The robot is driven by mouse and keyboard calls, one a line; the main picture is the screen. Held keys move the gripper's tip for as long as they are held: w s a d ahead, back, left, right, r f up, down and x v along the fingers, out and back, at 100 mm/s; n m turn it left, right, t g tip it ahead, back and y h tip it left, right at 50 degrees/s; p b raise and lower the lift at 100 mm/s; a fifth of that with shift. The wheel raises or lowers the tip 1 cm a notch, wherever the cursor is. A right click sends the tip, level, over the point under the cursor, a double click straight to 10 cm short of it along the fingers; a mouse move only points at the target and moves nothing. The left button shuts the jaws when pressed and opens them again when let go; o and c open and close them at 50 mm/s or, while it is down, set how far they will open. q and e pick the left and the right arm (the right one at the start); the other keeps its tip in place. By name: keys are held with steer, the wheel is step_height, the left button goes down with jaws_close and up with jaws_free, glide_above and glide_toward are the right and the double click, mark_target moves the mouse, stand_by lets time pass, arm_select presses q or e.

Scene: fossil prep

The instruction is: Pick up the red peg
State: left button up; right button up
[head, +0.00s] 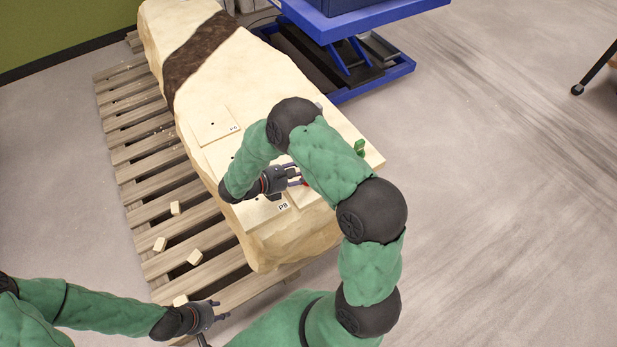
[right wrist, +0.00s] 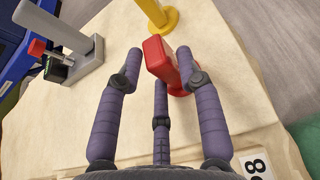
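The red peg (right wrist: 160,60) stands on the pale rock slab with a round red foot. In the right wrist view it is ahead of my right gripper (right wrist: 157,70), close to the right fingertip and partly behind it. The fingers are spread, with a gap between the left finger and the peg. In the head view my right gripper (head: 293,176) is over the slab, and only a bit of red shows by its fingertips, mostly hidden by my arm. My left gripper (head: 221,310) is open and empty by the pallet's near edge.
A yellow peg (right wrist: 165,18) stands beyond the red one. A grey stand with a red-tipped part (right wrist: 88,55) is at left in the wrist view. Small blocks (head: 195,257) lie on the wooden pallet (head: 150,170). A blue lift (head: 350,50) stands behind.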

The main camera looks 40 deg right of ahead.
steer(key=shift+x, duration=1.05)
jaws_close()
